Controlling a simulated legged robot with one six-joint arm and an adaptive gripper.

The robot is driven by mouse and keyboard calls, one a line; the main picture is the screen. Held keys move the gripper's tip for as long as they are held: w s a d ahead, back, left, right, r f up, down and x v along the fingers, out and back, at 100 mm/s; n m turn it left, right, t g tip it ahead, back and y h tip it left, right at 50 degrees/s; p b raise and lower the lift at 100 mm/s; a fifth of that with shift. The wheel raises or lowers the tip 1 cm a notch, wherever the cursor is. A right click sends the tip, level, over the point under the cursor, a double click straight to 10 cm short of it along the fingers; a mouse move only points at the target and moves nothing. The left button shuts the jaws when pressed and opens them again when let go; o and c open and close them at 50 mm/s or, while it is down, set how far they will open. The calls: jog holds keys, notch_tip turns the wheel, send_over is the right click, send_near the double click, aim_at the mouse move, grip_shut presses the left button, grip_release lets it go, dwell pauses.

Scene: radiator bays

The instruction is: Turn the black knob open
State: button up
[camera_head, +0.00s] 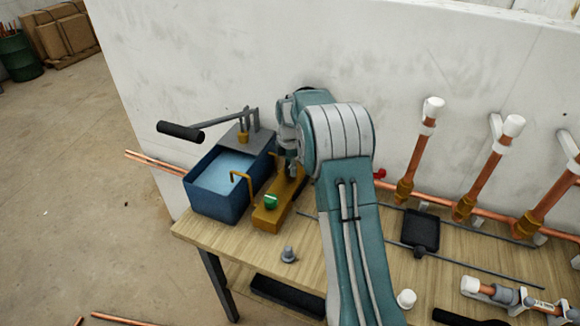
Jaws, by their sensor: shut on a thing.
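My gripper (292,166) points down at the far end of a yellow-brown block (267,218) on the workbench, right of the blue tank. It is shut on what I take to be the black knob; the jaws and wrist hide the knob, so its angle cannot be told. A green knob (271,201) sits uncovered on the near part of the same block. A bent brass spout (240,176) rises between the block and the tank.
A blue tank of water (212,203) with a black-handled lever pump (181,131) stands left. Copper pipes (412,165) with white caps line the white wall. A black tray (420,232) and a grey fitting (288,254) lie on the wooden bench (348,286).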

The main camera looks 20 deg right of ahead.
jog(key=shift+f+n, duration=0.2)
jog(key=shift+n, duration=0.1)
jog(key=o, duration=1)
jog(key=shift+o, duration=0.8)
jog(key=shift+w+d+r, duration=0.1)
